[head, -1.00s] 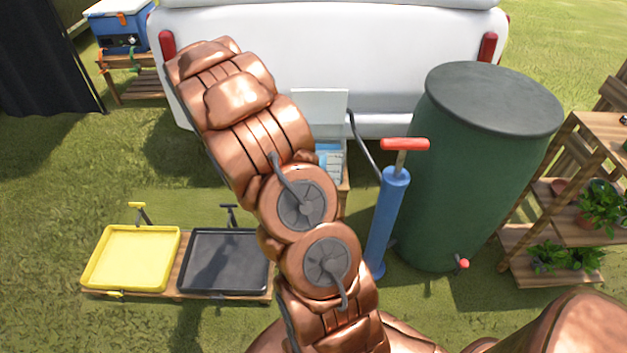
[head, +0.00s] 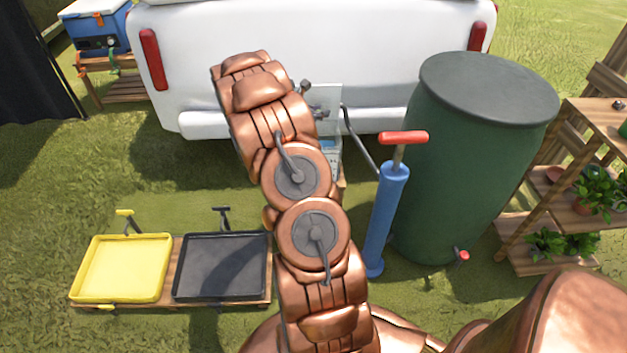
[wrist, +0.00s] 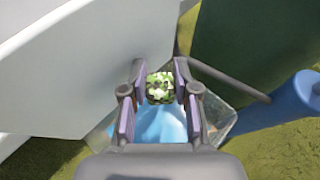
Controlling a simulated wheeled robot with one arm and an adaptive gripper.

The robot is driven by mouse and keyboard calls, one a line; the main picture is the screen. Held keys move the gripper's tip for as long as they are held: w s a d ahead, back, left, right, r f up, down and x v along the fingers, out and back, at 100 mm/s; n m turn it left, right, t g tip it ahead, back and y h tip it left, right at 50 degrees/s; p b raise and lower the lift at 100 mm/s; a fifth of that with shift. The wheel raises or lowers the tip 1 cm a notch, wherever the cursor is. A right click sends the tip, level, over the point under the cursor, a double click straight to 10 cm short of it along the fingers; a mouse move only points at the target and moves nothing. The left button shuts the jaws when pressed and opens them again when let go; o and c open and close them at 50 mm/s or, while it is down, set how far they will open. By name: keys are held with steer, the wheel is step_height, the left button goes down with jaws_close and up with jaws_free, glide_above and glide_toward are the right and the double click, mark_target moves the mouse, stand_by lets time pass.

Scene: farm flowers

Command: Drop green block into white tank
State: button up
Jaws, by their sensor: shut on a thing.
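My gripper (wrist: 160,76) is shut on a green and white patterned block (wrist: 160,92), held between its two fingers in the wrist view. Below the block is a pale, partly see-through open container (wrist: 220,118) with light blue inside, which looks like the white tank. The block appears above it; the exact height gap cannot be told. In the head view the container (head: 331,148) is mostly hidden behind my arm, with a white panel (head: 329,102) upright behind it. A grey part of my gripper (head: 308,92) shows in front of that panel; the block is hidden there.
A blue pump with a red handle (head: 387,215) stands right of the container, beside a large green barrel (head: 475,165). A white vehicle (head: 200,80) is behind. Yellow (head: 122,268) and black (head: 222,265) trays lie left. A plant shelf (head: 530,252) is at right.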

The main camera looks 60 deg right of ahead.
steer(key=shift+f+b, duration=1.45)
steer(key=shift+f, duration=1.25)
steer(key=o, duration=1)
steer(key=shift+r, duration=0.1)
steer(key=v, duration=1.2)
